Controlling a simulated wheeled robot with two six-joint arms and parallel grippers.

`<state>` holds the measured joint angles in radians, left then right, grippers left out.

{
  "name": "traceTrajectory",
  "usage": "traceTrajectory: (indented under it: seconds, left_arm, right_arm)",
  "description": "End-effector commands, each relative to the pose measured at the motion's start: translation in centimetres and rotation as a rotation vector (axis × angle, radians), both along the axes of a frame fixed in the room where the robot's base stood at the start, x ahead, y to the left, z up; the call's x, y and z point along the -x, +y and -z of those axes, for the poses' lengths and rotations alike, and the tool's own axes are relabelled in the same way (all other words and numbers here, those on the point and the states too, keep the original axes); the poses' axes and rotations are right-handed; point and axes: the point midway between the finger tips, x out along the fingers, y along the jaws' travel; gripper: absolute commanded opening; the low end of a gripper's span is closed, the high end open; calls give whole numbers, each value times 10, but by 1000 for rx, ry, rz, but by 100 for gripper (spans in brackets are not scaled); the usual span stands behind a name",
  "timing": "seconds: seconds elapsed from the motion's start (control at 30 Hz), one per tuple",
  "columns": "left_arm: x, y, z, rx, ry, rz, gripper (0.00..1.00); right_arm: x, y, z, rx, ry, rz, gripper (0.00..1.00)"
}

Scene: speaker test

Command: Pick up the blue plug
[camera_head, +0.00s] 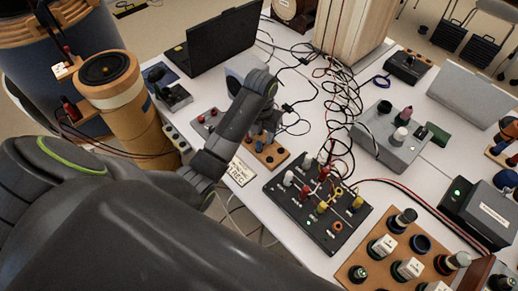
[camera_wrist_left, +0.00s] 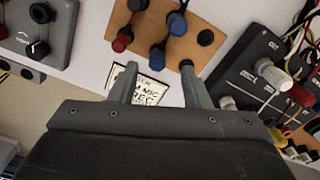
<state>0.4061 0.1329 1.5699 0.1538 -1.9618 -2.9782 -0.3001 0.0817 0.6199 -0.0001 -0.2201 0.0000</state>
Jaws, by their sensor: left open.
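Two blue plugs stand on a small wooden board (camera_wrist_left: 207,18) in the left wrist view: a nearer blue plug (camera_wrist_left: 157,58) and a farther blue plug (camera_wrist_left: 177,23). My left gripper (camera_wrist_left: 160,70) is open, with the nearer plug showing between and just beyond its fingertips. I cannot tell whether the fingers touch it. Red plugs (camera_wrist_left: 122,39) stand left of the blue ones. In the head view my left gripper (camera_head: 257,132) hangs over the wooden board (camera_head: 272,158), partly hiding the plugs. My right gripper is not in view.
A black panel (camera_head: 318,222) with several coloured plugs stands close to the right. A white label card (camera_head: 240,171) lies beside the board. Loose cables (camera_head: 340,100) run across the white table. A laptop (camera_head: 212,40) stands behind. A wooden jack board (camera_head: 385,255) is at lower right.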

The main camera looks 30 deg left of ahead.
Motion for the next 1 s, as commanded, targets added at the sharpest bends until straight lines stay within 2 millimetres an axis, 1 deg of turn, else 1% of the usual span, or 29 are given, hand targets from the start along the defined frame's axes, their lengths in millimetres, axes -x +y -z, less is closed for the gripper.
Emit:
traceTrajectory:
  seconds: [0.07, 0.2, 0.33, 0.43, 0.63, 0.67, 0.9, 1.0]
  left_arm:
    - [2, 1, 6, 0, 5, 0, 43]
    - [4, 3, 27, 0, 6, 0, 43]
    - [3, 3, 44, 0, 4, -1, 43]
    - [3, 3, 50, 0, 2, 0, 43]
    - [3, 3, 51, 0, 0, 0, 43]
    - [3, 3, 51, 0, 1, 0, 42]
    - [3, 3, 50, 0, 1, 0, 10]
    - [3, 3, 50, 0, 1, 0, 0]
  right_arm:
    - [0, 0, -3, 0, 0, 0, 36]
    - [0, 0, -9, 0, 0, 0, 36]
    - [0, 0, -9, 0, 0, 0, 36]
    - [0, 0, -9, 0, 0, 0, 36]
    - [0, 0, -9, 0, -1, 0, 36]
    - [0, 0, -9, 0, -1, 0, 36]
    - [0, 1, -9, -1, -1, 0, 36]
    - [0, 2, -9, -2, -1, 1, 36]
